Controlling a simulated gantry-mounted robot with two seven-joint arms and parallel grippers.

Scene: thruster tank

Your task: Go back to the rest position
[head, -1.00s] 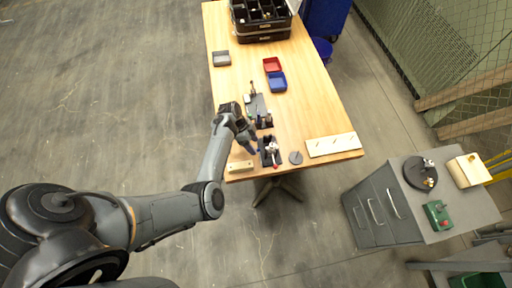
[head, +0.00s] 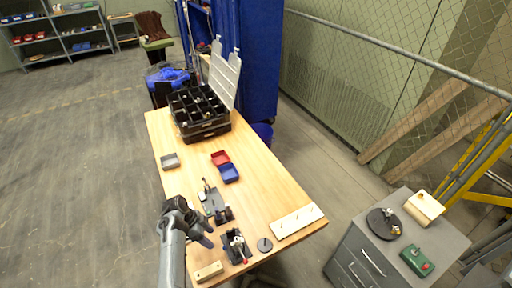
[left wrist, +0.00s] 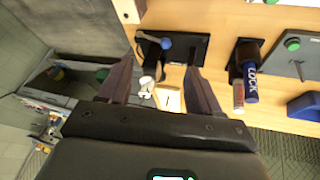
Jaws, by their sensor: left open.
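My left gripper (head: 206,230) is open and empty. It hangs over the near left part of the wooden table (head: 265,190), left of a black fixture (head: 235,248) holding a small pale part. In the left wrist view the open fingers (left wrist: 162,75) have nothing between them; a black plate with a blue knob (left wrist: 168,43) lies beyond them. A dark holder with a blue labelled cylinder (left wrist: 250,82) stands to the right in that view. My right gripper is in neither view.
The table also holds a grey tray (head: 170,161), red tray (head: 220,158), blue tray (head: 229,174), white board (head: 297,222), grey disc (head: 265,245), pale block (head: 208,271) and black organizer (head: 198,112). A grey cabinet (head: 365,250) stands right of the table, with floor between.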

